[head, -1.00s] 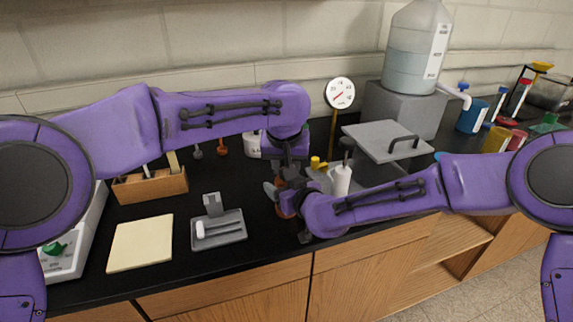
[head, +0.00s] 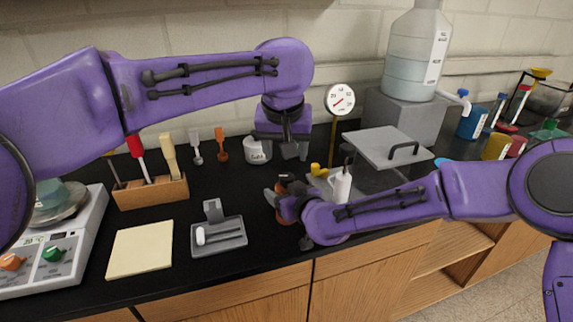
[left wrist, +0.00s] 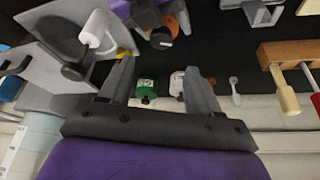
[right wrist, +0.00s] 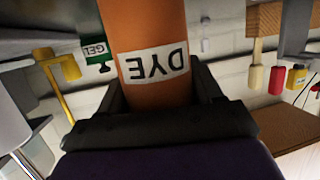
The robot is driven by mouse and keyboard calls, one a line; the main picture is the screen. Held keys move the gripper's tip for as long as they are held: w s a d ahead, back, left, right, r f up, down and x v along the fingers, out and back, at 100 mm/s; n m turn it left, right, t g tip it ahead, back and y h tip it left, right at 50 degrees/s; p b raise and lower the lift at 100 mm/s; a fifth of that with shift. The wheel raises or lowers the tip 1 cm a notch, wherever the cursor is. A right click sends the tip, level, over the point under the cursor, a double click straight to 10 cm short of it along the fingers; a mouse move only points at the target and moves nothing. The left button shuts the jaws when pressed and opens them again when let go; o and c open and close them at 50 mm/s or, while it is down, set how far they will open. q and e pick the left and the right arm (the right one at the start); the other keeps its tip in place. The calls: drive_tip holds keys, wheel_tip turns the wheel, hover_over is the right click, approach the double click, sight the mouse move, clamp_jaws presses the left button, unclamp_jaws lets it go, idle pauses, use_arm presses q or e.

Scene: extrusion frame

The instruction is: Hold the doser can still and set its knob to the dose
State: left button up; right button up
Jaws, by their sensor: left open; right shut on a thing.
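The doser can is an orange can labelled DYE (right wrist: 155,40), filling the middle of the right wrist view. In the head view (head: 286,217) it stands near the counter's front edge, mostly hidden by my right gripper (head: 290,207). That gripper is shut around the can's body. The can's dark knob shows from above in the left wrist view (left wrist: 161,38); I cannot read its setting. My left gripper (head: 281,151) is open and empty, behind the can and apart from it. Its two fingers also show in the left wrist view (left wrist: 159,85).
A white salt jar (head: 257,150) stands close to my left gripper, and a green gel jar (left wrist: 146,87) shows there too. A dial gauge (head: 340,98) and a grey lidded box (head: 385,145) stand to the right. A grey tray (head: 220,240) lies left of the can.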

use_arm(q)
drive_tip(key=v, duration=0.3)
drive_tip(key=shift+r, duration=0.1)
